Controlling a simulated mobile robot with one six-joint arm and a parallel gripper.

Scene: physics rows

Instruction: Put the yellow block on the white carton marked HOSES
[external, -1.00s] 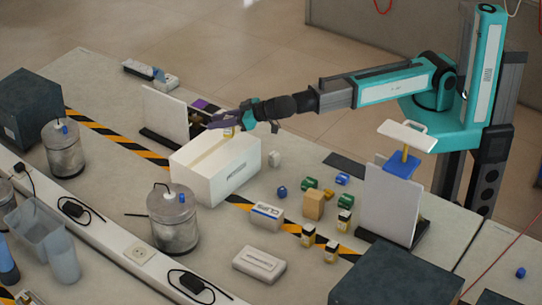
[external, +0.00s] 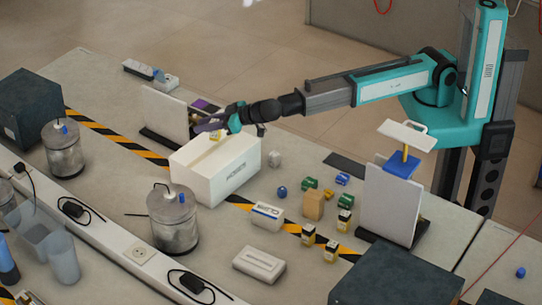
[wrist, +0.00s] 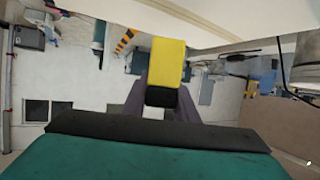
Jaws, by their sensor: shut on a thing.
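My gripper (external: 212,125) is shut on the yellow block (external: 216,136), over the far part of the white carton (external: 215,180) marked HOSES in the external view. I cannot tell whether the block touches the carton's top or hangs just above it. In the wrist view the yellow block (wrist: 169,60) stands out between the purple fingers of my gripper (wrist: 162,97), with a black part at its near end. The carton stands on the table with its printed side facing the front right.
An upright pale panel (external: 166,112) on a dark base stands just behind the carton. A metal canister (external: 173,218) stands close in front of it. Several small blocks and jars and a tan box (external: 313,205) lie to the right.

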